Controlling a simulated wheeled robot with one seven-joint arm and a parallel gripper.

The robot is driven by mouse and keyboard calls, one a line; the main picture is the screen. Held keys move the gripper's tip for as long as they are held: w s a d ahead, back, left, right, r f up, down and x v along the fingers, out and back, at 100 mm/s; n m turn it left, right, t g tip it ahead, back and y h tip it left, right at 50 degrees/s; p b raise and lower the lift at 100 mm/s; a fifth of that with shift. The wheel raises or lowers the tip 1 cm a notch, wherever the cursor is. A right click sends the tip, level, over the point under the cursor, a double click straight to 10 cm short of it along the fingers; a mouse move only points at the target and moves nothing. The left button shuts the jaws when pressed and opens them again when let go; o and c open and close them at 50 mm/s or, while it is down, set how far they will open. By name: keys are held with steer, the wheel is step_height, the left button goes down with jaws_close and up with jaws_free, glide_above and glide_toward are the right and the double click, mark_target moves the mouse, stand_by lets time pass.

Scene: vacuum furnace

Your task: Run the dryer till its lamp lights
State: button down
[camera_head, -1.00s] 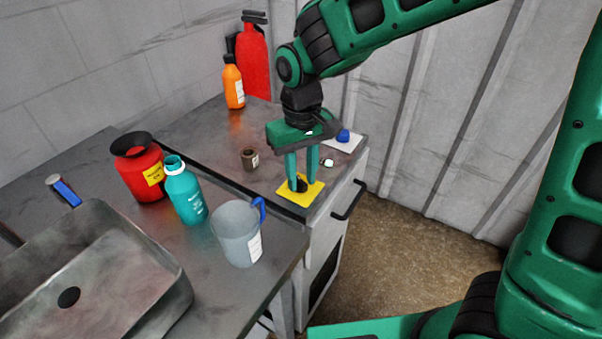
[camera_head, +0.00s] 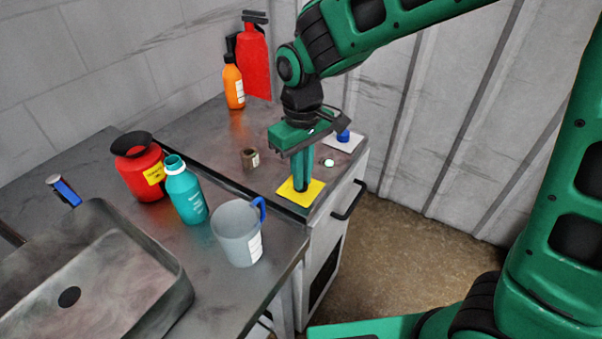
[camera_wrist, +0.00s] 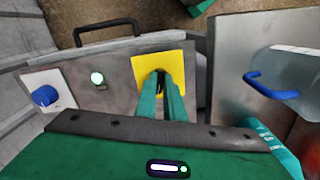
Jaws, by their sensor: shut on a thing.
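A yellow plate (camera_head: 290,197) with a small black knob (camera_head: 302,188) lies on the metal cabinet top near its front edge. My gripper (camera_head: 302,182) points straight down and is shut on the black knob, which its fingers mostly hide. The wrist view shows the yellow plate (camera_wrist: 145,66) under my gripper (camera_wrist: 161,77). A small round lamp (camera_head: 328,162) sits in the top beside the plate; it looks bright, pale greenish white in the wrist view (camera_wrist: 97,78). A blue knob (camera_head: 343,135) on a white plate (camera_head: 350,144) is farther back.
A small brown jar (camera_head: 250,158) stands left of my gripper. A grey jug (camera_head: 237,234), a teal bottle (camera_head: 186,193) and a red container (camera_head: 141,168) stand by the sink (camera_head: 120,235). An orange bottle (camera_head: 234,85) and a fire extinguisher (camera_head: 254,60) are behind. A black handle (camera_head: 350,200) juts from the cabinet front.

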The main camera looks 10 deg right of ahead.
steer(key=n, duration=0.4)
steer(key=shift+w+d+n, duration=0.15)
steer(key=shift+n, duration=0.15)
steer(key=shift+w+n, duration=0.1)
steer(key=shift+n, duration=2.2)
steer(key=shift+r, duration=0.1)
steer(key=c, duration=1.9)
jaws_free()
steer(key=shift+d, duration=0.1)
steer(key=shift+o, duration=0.2)
step_height(320, 180, up, 11)
steer(key=shift+f, duration=0.2)
